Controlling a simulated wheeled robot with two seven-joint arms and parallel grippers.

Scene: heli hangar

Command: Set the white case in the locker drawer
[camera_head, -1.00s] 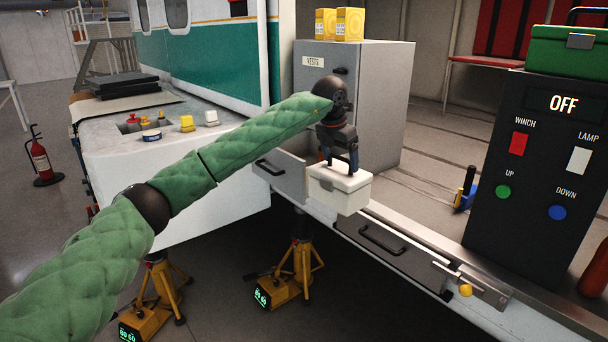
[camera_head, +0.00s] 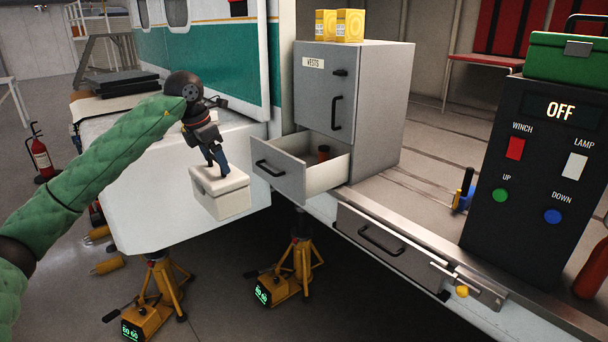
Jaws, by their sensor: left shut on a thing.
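My left gripper (camera_head: 216,166) is shut on the top of the white case (camera_head: 221,195). It holds the case in the air, slightly tilted, in front of the white cabin side and left of the open drawer. The grey locker (camera_head: 380,110) labelled VESTS stands on the deck. Its bottom drawer (camera_head: 283,172) is pulled out, and a small dark reddish item (camera_head: 323,153) stands inside toward the back. The case is apart from the drawer. My right gripper is not in view.
Two yellow boxes (camera_head: 337,23) stand on the locker. A black control panel (camera_head: 537,175) showing OFF and a green box (camera_head: 567,54) are at the right. Another closed drawer (camera_head: 385,246) sits under the deck edge. Yellow jacks (camera_head: 290,275) stand on the floor below.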

